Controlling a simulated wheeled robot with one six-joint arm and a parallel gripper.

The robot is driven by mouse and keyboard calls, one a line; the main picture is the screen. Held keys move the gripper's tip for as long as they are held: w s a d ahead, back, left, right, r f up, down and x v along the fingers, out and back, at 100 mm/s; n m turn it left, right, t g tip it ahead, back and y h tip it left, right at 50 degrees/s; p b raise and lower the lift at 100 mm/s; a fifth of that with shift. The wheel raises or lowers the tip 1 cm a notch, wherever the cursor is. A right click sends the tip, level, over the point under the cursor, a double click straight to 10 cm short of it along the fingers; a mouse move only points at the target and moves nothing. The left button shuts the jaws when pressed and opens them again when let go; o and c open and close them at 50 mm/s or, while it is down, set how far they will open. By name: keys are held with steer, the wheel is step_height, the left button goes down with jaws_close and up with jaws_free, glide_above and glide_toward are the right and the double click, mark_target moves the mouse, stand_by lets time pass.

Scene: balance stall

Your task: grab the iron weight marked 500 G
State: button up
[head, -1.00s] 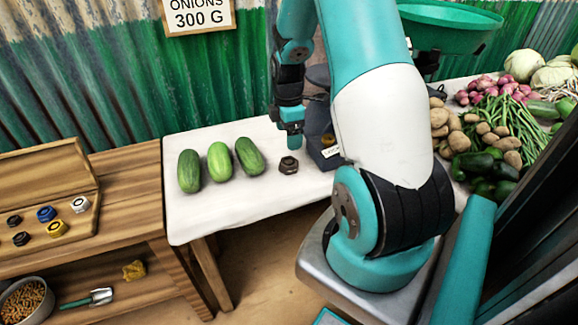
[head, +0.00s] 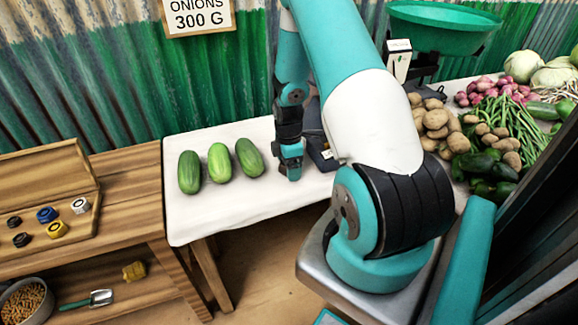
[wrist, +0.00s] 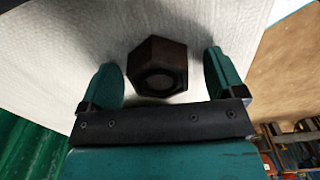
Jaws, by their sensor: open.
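A dark hexagonal iron weight (wrist: 157,67) stands on the white cloth in the wrist view. It lies between the two teal fingers of my gripper (wrist: 163,78), with a gap on each side. No marking can be read on it. In the head view my gripper (head: 289,168) is low over the cloth, right of the cucumbers, and hides the weight. The gripper is open and not closed on anything.
Several cucumbers (head: 219,162) lie just left of my gripper. A dark scale base (head: 322,152) stands close on its right. A wooden box (head: 40,185) on the left bench holds several smaller weights. Potatoes (head: 432,121) and other vegetables lie farther right.

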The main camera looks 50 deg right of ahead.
steer(key=c, duration=1.2)
steer(key=shift+c, duration=0.7)
steer(key=shift+r, duration=0.15)
